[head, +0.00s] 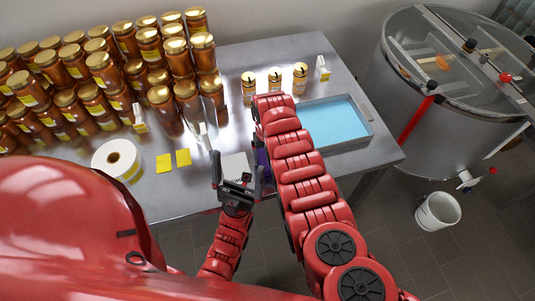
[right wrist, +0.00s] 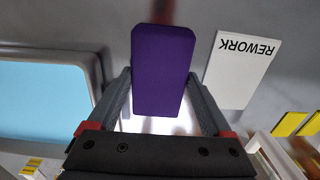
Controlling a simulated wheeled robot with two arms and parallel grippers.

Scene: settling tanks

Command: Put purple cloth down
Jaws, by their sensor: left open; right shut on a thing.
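The purple cloth (right wrist: 163,72) is a folded, flat block between the fingers of my right gripper (right wrist: 162,85) in the right wrist view, which is shut on it. In the head view only a sliver of the cloth (head: 262,159) shows beside my right arm, which hides the right gripper. The cloth is over the metal table (head: 185,201), between the blue tray and a white REWORK card (right wrist: 240,68). I cannot tell whether it touches the table. My left gripper (head: 238,172) is open and empty near the table's front edge, by the card.
The blue tray (head: 338,120) lies right of my right arm. Three small jars (head: 275,80) stand behind it. Many honey jars (head: 130,70) fill the back left. A label roll (head: 117,160) and yellow cards (head: 164,163) lie left. A steel tank (head: 430,120) and white bucket (head: 438,211) stand right.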

